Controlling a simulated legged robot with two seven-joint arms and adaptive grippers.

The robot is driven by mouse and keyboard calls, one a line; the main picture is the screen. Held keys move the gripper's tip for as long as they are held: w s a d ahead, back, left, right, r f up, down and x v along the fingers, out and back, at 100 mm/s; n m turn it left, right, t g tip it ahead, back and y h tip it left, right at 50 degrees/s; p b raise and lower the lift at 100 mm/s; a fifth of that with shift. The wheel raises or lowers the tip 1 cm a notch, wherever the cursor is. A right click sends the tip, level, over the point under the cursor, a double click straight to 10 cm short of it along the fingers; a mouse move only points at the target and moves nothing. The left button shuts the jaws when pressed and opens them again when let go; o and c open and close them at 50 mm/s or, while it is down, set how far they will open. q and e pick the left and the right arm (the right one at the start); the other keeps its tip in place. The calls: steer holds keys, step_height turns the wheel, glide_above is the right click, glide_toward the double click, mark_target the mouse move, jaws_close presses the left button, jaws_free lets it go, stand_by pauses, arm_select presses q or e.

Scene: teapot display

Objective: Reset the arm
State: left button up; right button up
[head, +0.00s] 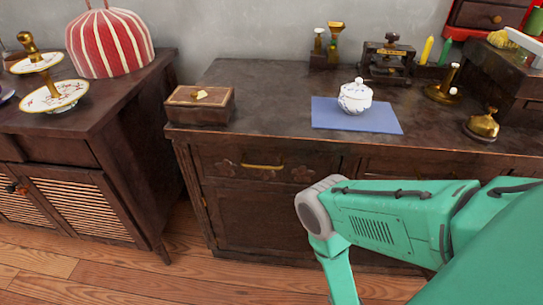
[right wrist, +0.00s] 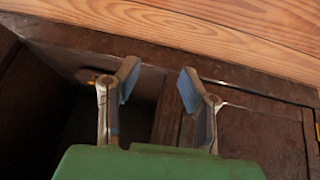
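My right arm (head: 390,220) comes in from the lower right of the head view, bent, with its lower part leaving the bottom of the picture. My right gripper shows only in the right wrist view (right wrist: 158,90). Its two fingers are apart and nothing is between them. It hangs by the dark wooden front of the cabinet, with the wooden floor at the top of that view. A white and blue teapot (head: 355,96) with a lid stands upright on a blue mat (head: 386,121) on the cabinet top. My left gripper is in neither view.
The dark cabinet (head: 260,105) holds a wooden box (head: 200,105), a black and brass device (head: 388,63) and brass pieces such as a bell (head: 483,126). A left cabinet carries a striped tea cosy (head: 110,45) and a tiered stand (head: 55,95). Wooden floor (head: 110,275) lies clear at lower left.

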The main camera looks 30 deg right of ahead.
steer(key=w+a+r+n+g+y, duration=0.25)
steer(key=a+r+n, duration=0.4)
steer(key=r, duration=0.75)
arm_select(q)
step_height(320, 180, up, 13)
steer(key=p, duration=1.3)
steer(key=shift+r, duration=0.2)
arm_select(e)
steer(key=s+a+r+n+y, duration=0.1)
steer(key=s+a+r, duration=0.1)
steer(key=r, duration=1.1)
steer(key=s+a+r+n+y, duration=0.1)
steer(key=a+r, duration=0.2)
steer(key=r, duration=1.1)
steer(key=shift+s+g, duration=0.35)
steer(key=shift+g, duration=0.1)
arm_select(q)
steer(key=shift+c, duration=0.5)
arm_select(e)
steer(key=shift+f+n+y, duration=0.1)
steer(key=shift+n+y, duration=0.15)
